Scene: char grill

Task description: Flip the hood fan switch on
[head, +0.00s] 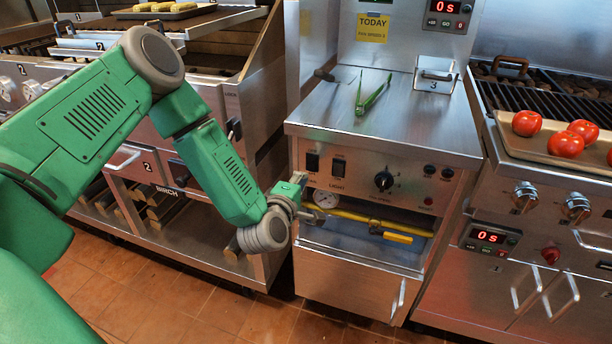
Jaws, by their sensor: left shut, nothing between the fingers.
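A steel control panel (358,170) fronts the middle counter unit. At its left end is a black rocker switch (312,162), which I take to be the fan switch; the label below it is partly hidden. A second black rocker switch (338,167) beside it on the right has a LIGHT label under it. My left gripper (299,178) is shut and empty, just below and left of the leftmost switch. I cannot tell whether it touches the panel. Which way the switch is set is too small to tell. My right gripper is not in view.
A black knob (384,181) and small buttons sit further right on the panel. Below are a gauge (326,199) and a yellow pipe with a yellow handle (397,237). Green-handled tongs (372,97) lie on the countertop. A tray of tomatoes (527,150) is at right.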

